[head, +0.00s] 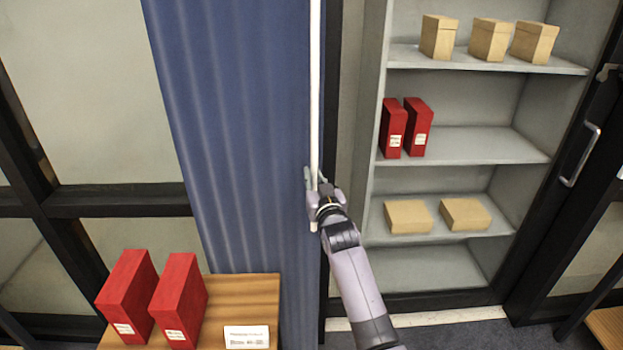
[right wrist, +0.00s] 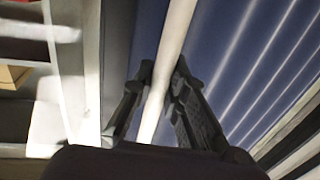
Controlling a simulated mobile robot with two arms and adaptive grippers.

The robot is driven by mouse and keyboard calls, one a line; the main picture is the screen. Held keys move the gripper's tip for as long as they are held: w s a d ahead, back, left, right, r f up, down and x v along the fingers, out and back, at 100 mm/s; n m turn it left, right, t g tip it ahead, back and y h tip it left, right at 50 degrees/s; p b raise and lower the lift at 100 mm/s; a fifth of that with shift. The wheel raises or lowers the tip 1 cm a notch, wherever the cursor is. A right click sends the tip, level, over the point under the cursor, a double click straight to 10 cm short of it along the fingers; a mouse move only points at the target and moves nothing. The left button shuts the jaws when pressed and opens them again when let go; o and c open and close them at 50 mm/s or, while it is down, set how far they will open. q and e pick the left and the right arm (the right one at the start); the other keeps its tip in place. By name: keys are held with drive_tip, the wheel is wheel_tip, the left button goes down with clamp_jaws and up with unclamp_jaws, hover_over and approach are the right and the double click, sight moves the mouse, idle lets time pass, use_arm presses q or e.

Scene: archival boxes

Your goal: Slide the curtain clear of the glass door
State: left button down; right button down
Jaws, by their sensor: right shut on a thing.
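The blue curtain (head: 225,120) hangs in vertical folds left of the shelf opening, over part of the dark-framed glass on the left. A thin white rod (head: 316,80) hangs along its right edge. My right gripper (head: 320,195) is shut on the rod near its lower end. In the right wrist view, the rod (right wrist: 170,45) runs between the two dark fingers of the gripper (right wrist: 163,78), with the curtain (right wrist: 235,60) behind and to the right. A dark door frame with a metal handle (head: 580,155) stands at the right. My left gripper is not in view.
A grey shelf unit (head: 460,145) right of the curtain holds tan boxes (head: 490,40) and red boxes (head: 418,128). Two red boxes (head: 178,300) and a white label card (head: 247,337) are on a wooden surface (head: 240,290) at lower left, close to the curtain.

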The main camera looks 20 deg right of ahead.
drive_tip(key=shift+a, duration=0.15)
drive_tip(key=c, duration=2)
unclamp_jaws()
drive_tip(key=o, duration=0.4)
drive_tip(key=shift+a, duration=0.2)
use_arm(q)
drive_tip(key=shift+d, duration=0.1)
use_arm(e)
drive_tip(key=shift+o, duration=0.2)
drive_tip(key=shift+d, duration=0.15)
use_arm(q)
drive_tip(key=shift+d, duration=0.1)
use_arm(e)
drive_tip(key=s, duration=1.2)
drive_tip(key=shift+a, duration=0.25)
